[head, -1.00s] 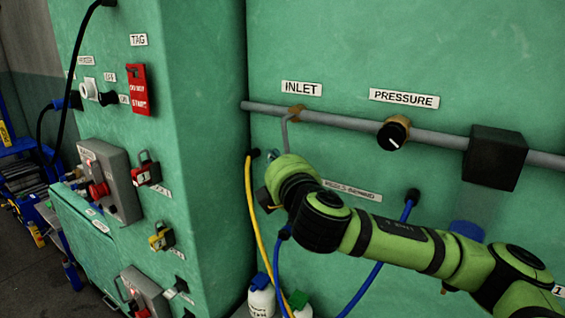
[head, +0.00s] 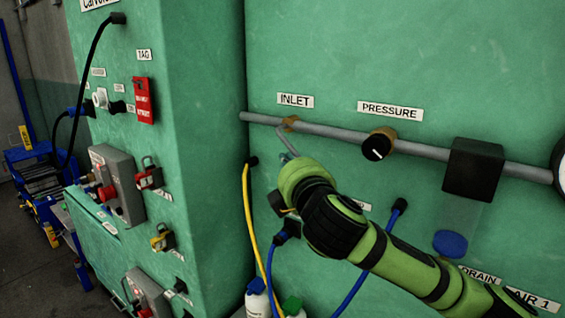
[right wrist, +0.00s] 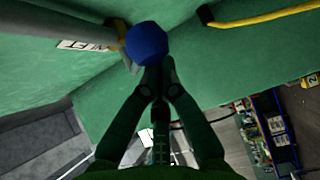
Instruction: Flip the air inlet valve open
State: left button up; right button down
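The air inlet valve sits on the grey pipe under the INLET label (head: 295,100), with a brass-coloured fitting (head: 290,123). Its thin grey lever (head: 284,141) slants down and right from the fitting, and its lower end is hidden behind my right arm. In the right wrist view a round blue knob (right wrist: 147,43), apparently the lever's end, is right at the tips of my right gripper (right wrist: 160,70). The fingers are close together with the knob just beyond them; contact is unclear. In the head view the fingers are hidden behind my wrist. My left gripper is not in view.
A PRESSURE knob (head: 376,147) and a black box (head: 473,169) are on the pipe to the right. Yellow (head: 250,215) and blue hoses hang below the valve. A green cabinet (head: 205,150) with switches and locks juts out at left.

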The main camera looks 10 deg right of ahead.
jog(key=r+n+g+p, duration=0.1)
jog(key=p, duration=0.1)
jog(key=s+d+r+g+p, duration=0.1)
jog(key=r+p, duration=0.1)
jog(key=r+n+g+h+p, duration=0.1)
jog(key=p, duration=0.1)
jog(key=shift+s+d+r+n+p, duration=0.15)
jog(key=shift+d+r+n+p, duration=0.15)
jog(key=shift+r, duration=0.05)
